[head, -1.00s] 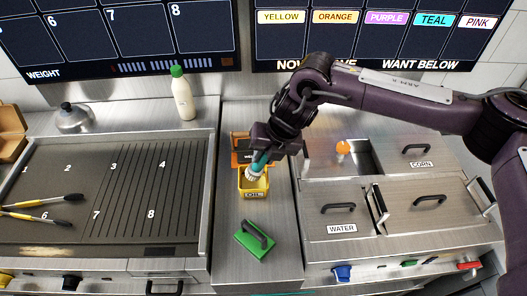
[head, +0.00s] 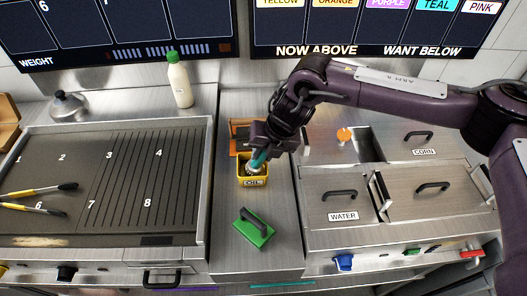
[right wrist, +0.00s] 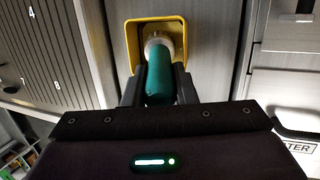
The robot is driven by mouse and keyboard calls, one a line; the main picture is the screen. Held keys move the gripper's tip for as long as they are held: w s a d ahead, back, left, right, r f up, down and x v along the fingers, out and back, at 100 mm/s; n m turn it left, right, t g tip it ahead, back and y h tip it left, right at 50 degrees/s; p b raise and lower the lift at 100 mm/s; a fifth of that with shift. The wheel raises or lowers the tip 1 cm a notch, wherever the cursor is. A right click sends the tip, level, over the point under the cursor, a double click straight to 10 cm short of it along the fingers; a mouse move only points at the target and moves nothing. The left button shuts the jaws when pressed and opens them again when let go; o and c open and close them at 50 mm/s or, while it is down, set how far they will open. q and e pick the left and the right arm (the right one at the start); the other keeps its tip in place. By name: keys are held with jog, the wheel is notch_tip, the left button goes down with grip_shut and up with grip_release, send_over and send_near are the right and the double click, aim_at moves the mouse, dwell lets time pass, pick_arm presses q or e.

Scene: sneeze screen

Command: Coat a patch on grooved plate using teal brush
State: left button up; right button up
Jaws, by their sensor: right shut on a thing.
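My right gripper (head: 268,142) is shut on the teal brush (head: 258,158), which points down into the yellow oil box (head: 253,180). In the right wrist view the teal handle (right wrist: 160,78) lies between the fingers, and its pale head is inside the yellow box (right wrist: 128,42). The bristle tips are hidden in the box. The grooved plate (head: 160,180) is at the left, a dark griddle with numbered patches; the grooves cover its right part. My left gripper is not in view.
A green block with a black handle (head: 253,228) sits in front of the oil box. A white bottle (head: 180,82) stands behind the plate. Lidded bins (head: 343,198) fill the right.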

jog(key=shift+f+b, duration=0.65)
jog(key=shift+f, duration=0.05)
dwell(1.7)
jog(key=shift+r, duration=0.15)
jog(key=shift+r+p, duration=2.2)
jog(key=shift+r, duration=1.2)
jog(key=shift+r, duration=0.1)
